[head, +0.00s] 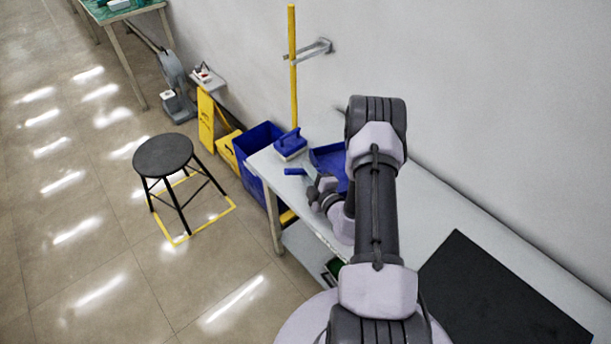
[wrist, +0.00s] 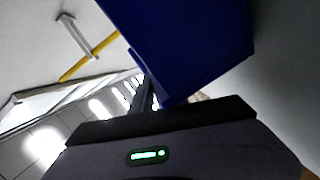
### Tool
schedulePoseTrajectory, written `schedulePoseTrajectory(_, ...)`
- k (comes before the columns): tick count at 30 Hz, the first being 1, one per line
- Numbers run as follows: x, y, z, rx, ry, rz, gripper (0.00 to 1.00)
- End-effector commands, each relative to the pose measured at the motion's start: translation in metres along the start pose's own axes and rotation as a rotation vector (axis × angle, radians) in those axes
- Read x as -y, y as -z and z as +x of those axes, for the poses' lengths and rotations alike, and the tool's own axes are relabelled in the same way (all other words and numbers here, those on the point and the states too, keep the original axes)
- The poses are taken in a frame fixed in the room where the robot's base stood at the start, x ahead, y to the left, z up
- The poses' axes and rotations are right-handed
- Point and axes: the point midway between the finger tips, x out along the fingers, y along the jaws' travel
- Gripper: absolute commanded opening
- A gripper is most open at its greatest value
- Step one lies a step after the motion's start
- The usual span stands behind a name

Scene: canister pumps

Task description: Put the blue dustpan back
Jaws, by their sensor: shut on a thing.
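The blue dustpan (head: 326,158) shows in the head view over the back of the white table, partly hidden behind my arm. In the wrist view the dustpan (wrist: 185,45) fills the upper middle, tilted and close to the camera. My gripper (head: 322,184) is at the near side of the dustpan and shut on it. The fingertips and the grasped part are hard to make out. Whether the dustpan touches the table is not clear.
On the white table (head: 440,210) are a blue block-like tool (head: 291,144), a small blue-handled tool (head: 294,171) and a black mat (head: 505,295). A yellow pole (head: 292,60) stands by a wall bracket (head: 312,51). A blue bin (head: 257,140) and black stool (head: 163,156) are left.

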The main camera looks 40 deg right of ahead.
Motion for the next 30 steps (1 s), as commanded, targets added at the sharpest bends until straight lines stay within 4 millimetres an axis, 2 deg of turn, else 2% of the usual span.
schedulePoseTrajectory(1,0.01,-0.003,0.003,0.002,-0.002,0.0,0.0)
schedulePoseTrajectory(9,0.006,-0.003,0.003,0.003,-0.002,0.0,0.0)
schedulePoseTrajectory(10,0.007,-0.003,0.003,0.002,-0.002,0.0,0.21)
schedulePoseTrajectory(13,0.006,-0.002,0.003,0.002,-0.002,0.0,0.41)
schedulePoseTrajectory(23,0.002,-0.001,0.002,0.002,-0.002,0.0,0.41)
schedulePoseTrajectory(26,0.003,-0.002,-0.015,0.006,0.0,0.001,0.41)
schedulePoseTrajectory(30,0.002,-0.002,-0.056,0.008,0.001,0.004,0.41)
